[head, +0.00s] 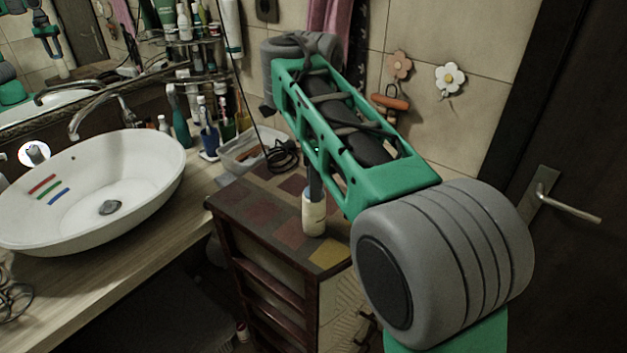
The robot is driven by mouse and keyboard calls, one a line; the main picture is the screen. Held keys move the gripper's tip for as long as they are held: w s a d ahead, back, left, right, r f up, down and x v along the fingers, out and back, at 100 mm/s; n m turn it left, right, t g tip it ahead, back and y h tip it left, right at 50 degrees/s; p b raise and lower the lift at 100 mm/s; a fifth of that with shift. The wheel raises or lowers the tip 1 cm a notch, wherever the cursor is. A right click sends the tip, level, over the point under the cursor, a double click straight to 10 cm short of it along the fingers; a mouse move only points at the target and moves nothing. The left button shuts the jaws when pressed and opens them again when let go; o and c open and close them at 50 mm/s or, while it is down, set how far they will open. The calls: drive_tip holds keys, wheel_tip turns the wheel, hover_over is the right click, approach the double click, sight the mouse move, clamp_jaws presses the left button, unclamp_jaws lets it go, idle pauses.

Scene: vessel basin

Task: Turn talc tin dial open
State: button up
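The talc tin (314,216) appears to be the small cream-white cylinder standing upright on the tiled cabinet top. Its dial is not clear; the upper end is partly covered by a dark narrow part of my gripper (314,185). My gripper points down over the top of the tin from behind my green arm link. Most of the gripper is hidden by that link. I cannot tell whether its fingers touch the tin or whether they are open or shut.
A cabinet (262,210) with a tiled top carries the tin. To its left are a white basin (150,165), toothbrush cups (210,139), a pale bin (236,153) and a coiled black cable (284,156). A dark door (585,130) stands right. The cabinet top's front left is clear.

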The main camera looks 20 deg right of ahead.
drive_tip(key=o, duration=0.4)
drive_tip(key=shift+o, duration=0.2)
drive_tip(key=shift+r, duration=0.1)
wheel_tip(320, 180, up, 8)
drive_tip(key=p, duration=0.7)
drive_tip(key=shift+f, duration=0.2)
drive_tip(key=s+d+f+n+t+h, duration=0.1)
drive_tip(key=s+d+f+n, duration=0.4)
drive_tip(key=n, duration=0.5)
drive_tip(key=s+a+f+n+t+y, duration=0.1)
drive_tip(key=s+a+f+n+t, duration=0.1)
drive_tip(key=s+a+f+n, duration=0.3)
wheel_tip(320, 180, down, 4)
drive_tip(key=s+n, duration=0.2)
drive_tip(key=n, duration=0.3)
drive_tip(key=shift+s+a+f+t, duration=0.2)
drive_tip(key=shift+s+t, duration=0.1)
drive_tip(key=shift+s, duration=0.1)
